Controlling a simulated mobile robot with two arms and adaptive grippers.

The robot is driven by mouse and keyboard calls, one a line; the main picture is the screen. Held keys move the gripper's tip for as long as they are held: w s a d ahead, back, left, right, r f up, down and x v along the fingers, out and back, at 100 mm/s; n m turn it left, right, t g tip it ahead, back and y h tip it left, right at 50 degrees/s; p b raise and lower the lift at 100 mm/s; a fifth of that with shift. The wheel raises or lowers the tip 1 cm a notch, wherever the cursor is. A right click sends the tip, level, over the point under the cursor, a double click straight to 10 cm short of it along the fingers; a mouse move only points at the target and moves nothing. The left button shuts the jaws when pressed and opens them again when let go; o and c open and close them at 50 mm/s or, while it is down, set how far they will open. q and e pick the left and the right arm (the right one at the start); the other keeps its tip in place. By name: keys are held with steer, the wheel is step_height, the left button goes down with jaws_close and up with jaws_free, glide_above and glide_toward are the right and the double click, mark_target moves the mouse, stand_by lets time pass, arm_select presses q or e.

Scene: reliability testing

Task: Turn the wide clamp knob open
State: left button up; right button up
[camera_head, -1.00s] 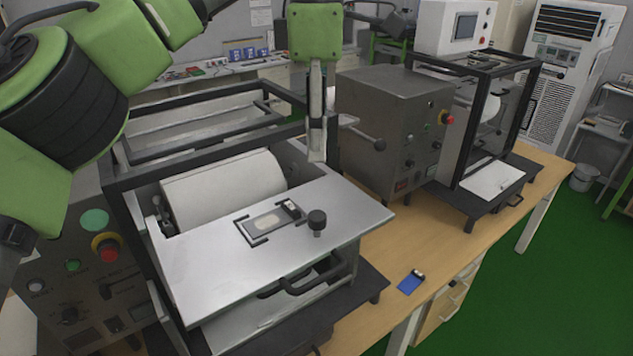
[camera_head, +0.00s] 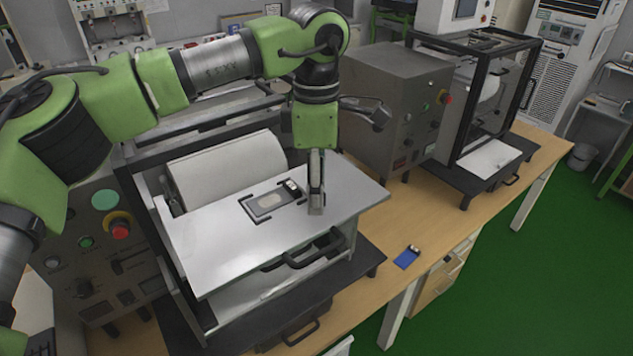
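The machine's flat metal plate (camera_head: 230,250) lies in front of a white roller. A small dark flat device (camera_head: 268,202) sits in the black corner clamp on it. My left gripper (camera_head: 316,200) points straight down at the right part of the plate, just right of the clamp. Its fingers cover the place where the dark round clamp knob stood in the earlier view, so the knob is hidden now. The fingers are seen edge-on, so whether they are apart or closed on the knob does not show. My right gripper is out of view.
A grey control box (camera_head: 390,105) and a black-framed test machine (camera_head: 490,110) stand to the right on the wooden table (camera_head: 425,215). A small blue item (camera_head: 405,259) lies near the table's front edge. A black handle (camera_head: 305,251) sticks out at the plate's front.

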arm_select(q)
steer(key=shift+f, duration=0.1)
steer(key=c, duration=1)
jaws_close()
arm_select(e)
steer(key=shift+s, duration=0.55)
